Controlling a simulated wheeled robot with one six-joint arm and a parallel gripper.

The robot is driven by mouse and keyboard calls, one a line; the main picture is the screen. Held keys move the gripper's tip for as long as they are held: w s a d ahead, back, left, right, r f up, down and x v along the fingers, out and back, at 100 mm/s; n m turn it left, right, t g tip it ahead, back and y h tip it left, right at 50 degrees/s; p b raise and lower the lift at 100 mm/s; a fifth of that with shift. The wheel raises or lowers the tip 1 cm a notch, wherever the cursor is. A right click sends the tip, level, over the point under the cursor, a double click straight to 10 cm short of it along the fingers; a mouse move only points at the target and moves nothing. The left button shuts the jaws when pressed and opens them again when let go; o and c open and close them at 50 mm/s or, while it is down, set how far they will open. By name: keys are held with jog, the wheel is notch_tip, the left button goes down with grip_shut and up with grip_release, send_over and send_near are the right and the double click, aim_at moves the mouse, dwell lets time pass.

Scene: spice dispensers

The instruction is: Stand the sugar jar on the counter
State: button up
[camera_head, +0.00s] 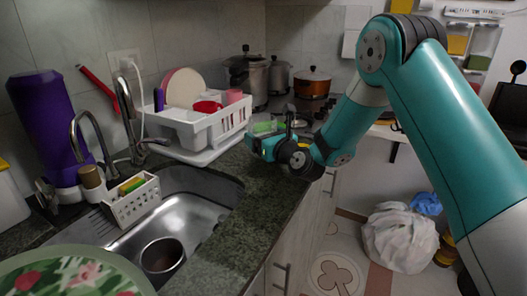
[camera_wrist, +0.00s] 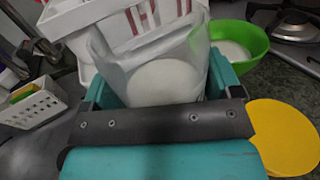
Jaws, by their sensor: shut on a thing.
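The sugar jar (camera_wrist: 190,50) is a clear, see-through jar with white sugar (camera_wrist: 163,82) inside. In the wrist view it sits between the teal fingers of my gripper (camera_wrist: 163,95), which is shut on it. The dark bar of the gripper hides the jar's lower part. In the head view my gripper (camera_head: 268,146) is over the counter (camera_head: 250,170), near its front edge and right of the dish rack. There the jar is hard to make out, and I cannot tell whether its base touches the counter.
A green bowl (camera_wrist: 238,42) with white contents stands just beyond the jar, near the stove (camera_wrist: 295,25). A yellow disc (camera_wrist: 285,138) lies to the right. The white dish rack (camera_head: 205,130) is close on the left. The sink (camera_head: 185,222) is nearer; pots (camera_head: 312,82) stand behind.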

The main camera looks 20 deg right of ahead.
jog(key=shift+f+b, duration=0.45)
jog(key=shift+f, duration=1.25)
jog(key=shift+f, duration=0.1)
jog(key=o, duration=1.2)
jog(key=shift+f, duration=0.15)
jog(key=shift+c, duration=0.2)
jog(key=shift+r, duration=0.25)
jog(key=b+v, duration=0.5)
jog(key=v, duration=0.2)
jog(key=b+v, duration=0.3)
jog(key=v, duration=0.1)
jog(key=shift+f+b, duration=0.3)
jog(key=shift+s+d+r, duration=0.1)
jog(key=shift+s+r, duration=0.15)
jog(key=shift+s, duration=0.3)
